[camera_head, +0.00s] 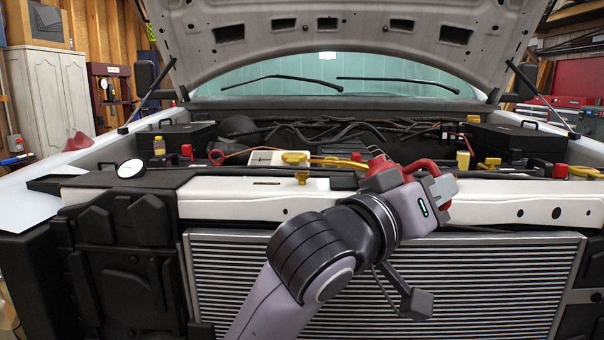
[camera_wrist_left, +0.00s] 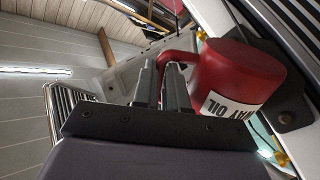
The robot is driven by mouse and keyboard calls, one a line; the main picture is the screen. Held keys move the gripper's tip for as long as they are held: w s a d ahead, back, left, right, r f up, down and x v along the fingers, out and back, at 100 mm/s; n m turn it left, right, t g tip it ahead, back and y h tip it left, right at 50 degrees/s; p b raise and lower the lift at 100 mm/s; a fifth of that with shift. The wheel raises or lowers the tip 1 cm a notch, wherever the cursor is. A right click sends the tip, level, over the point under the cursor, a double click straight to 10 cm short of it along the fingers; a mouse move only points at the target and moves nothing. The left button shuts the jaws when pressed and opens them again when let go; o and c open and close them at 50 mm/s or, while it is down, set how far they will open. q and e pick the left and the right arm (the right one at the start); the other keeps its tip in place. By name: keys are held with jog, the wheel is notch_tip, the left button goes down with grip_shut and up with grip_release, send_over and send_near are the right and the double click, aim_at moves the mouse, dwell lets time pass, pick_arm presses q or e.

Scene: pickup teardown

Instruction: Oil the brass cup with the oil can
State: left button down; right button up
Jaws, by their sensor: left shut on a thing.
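The red oil can (camera_head: 380,163) is in my left gripper (camera_head: 414,180), over the white front crossmember of the truck. In the left wrist view the can (camera_wrist_left: 243,72) shows a white label reading "WAY OIL", and the gripper (camera_wrist_left: 165,75) is shut on its red handle. My gripper and wrist hide much of the can in the head view. A small brass-coloured cup (camera_head: 302,178) sits on the crossmember, left of the can. I cannot tell exactly where the can's spout tip is. My right gripper is not in view.
The raised hood (camera_head: 340,30) hangs above the engine bay. A white-faced dial (camera_head: 131,168) stands at the left of the crossmember. A yellow cap (camera_head: 295,157), hoses and cables lie behind the brass cup. The radiator grille (camera_head: 480,290) is below my arm.

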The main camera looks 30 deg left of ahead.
pick_arm(q)
jog(key=shift+w+a+r+n+t+y+p, duration=0.1)
jog(key=shift+a+r+n+p, duration=0.25)
jog(key=shift+r, duration=0.35)
jog(key=shift+s+a+r+n+t+y+p, duration=0.15)
jog(key=shift+r+n, duration=0.3)
jog(key=shift+r, duration=0.3)
jog(key=shift+w+a+r+n+t+y+p, duration=0.15)
jog(key=shift+a+r+n, duration=0.2)
jog(key=shift+r, duration=0.35)
dwell(1.8)
jog(key=d+f+m+g, duration=0.2)
jog(key=d+f+m, duration=0.2)
jog(key=f+m, duration=0.5)
notch_tip(320, 180, down, 5)
jog(key=shift+s+h+b, duration=0.3)
jog(key=shift+b, duration=0.15)
dwell(0.8)
